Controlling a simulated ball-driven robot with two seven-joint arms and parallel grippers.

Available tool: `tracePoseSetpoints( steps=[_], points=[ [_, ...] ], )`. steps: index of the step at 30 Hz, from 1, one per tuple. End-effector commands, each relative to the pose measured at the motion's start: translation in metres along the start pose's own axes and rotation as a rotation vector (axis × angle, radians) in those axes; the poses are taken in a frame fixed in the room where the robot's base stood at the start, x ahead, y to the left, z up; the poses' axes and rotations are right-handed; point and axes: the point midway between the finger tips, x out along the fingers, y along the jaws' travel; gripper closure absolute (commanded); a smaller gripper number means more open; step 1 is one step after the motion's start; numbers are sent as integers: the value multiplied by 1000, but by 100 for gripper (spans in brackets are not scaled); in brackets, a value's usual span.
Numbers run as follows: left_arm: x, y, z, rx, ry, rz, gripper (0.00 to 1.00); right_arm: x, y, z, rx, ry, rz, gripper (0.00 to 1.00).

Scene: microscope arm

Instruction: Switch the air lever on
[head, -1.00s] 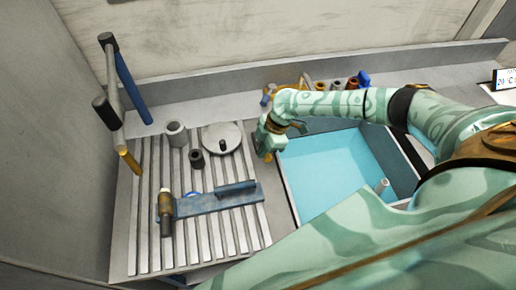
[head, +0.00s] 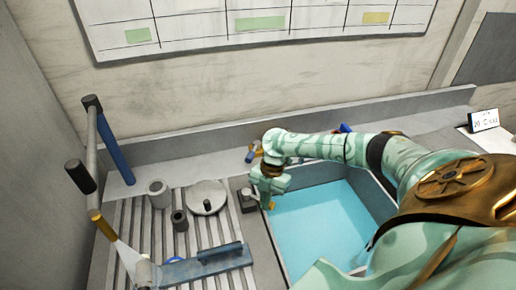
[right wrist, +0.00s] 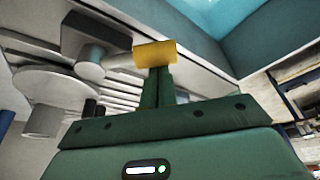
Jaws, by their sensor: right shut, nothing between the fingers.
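I cannot tell for sure which part is the air lever. A grey pipe (head: 91,135) with a blue bar (head: 116,150) and yellow nozzle (head: 102,225) stands at the left.
A slatted rack (head: 224,228) holds a round grey plate (head: 206,195), grey cylinders (head: 159,193) and a blue flat tool (head: 203,266). The blue basin (head: 325,225) lies right of it. A wall stands behind the counter.

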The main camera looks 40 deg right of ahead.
Motion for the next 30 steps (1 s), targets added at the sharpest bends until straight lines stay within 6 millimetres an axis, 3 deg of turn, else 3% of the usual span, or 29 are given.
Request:
tracePoseSetpoints(
  steps=[15,30],
  points=[
    [16,0,2,1,-2,0,51,-10,-1,28,-344,0,-127,100],
    [18,0,3,1,-3,0,51,-13,0,34,-427,-1,-158,100]
  ],
)
